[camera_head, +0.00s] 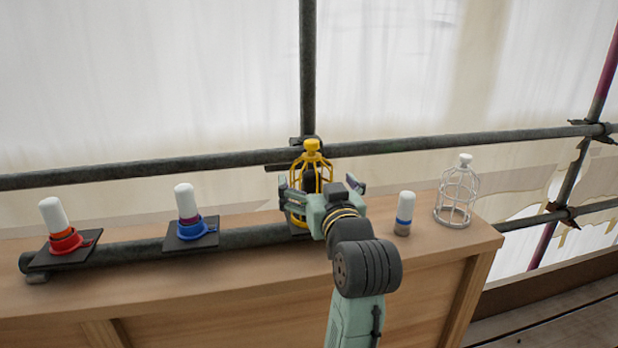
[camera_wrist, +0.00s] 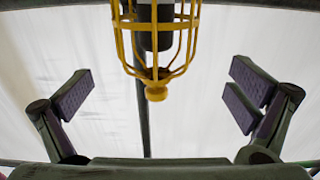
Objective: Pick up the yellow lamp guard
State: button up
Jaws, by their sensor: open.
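The yellow lamp guard (camera_head: 312,148) is a wire cage with a knob on top. It stands upright at the middle of the wooden ledge, partly hidden behind my gripper. In the wrist view the guard (camera_wrist: 155,73) is at the top centre, its knob toward the picture's bottom. A dark shape shows through its bars; I cannot tell whether it is inside or behind. My gripper (camera_head: 323,184) is open and in front of the guard. In the wrist view the open fingers of my gripper (camera_wrist: 162,90) are wide apart to either side of the guard, not touching it.
White-topped lamps stand in a red collar (camera_head: 65,240) and a blue collar (camera_head: 192,226) at left. A scaffold pole (camera_head: 150,168) runs behind the ledge (camera_head: 250,280).

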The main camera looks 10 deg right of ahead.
jog(key=w+p, duration=0.1)
jog(key=w, duration=0.5)
jog(key=shift+w+d+p, duration=0.2)
jog(key=shift+w+p, duration=0.05)
jog(key=shift+p, duration=0.1)
jog(key=c, duration=1.2)
